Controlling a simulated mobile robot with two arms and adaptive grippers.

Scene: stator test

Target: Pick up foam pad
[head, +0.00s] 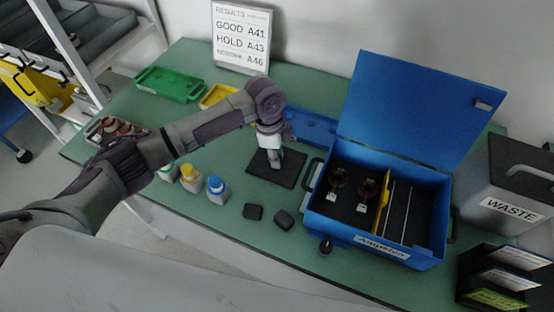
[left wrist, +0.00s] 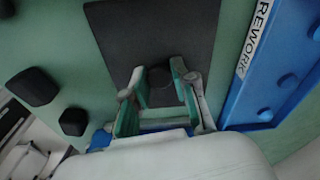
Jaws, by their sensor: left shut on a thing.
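My left gripper (head: 272,160) points down over a flat dark square mat (head: 262,174) on the green table. In the left wrist view its fingers (left wrist: 158,72) are closed on a small dark foam pad (left wrist: 160,80). The mat (left wrist: 150,30) lies beneath. Whether the pad touches the mat cannot be told. Two similar dark rounded pads lie apart on the table in front: one on the left (head: 253,211), one on the right (head: 284,219). The held pad is hidden in the head view. My right gripper is not in view.
An open blue case (head: 425,250) with dark foam and coils stands at right of the mat. A blue rework tray (head: 312,127) lies behind. Small bottles (head: 217,188) stand left. Green (head: 170,86) and yellow (head: 218,95) trays and a results sign (head: 241,36) are farther back.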

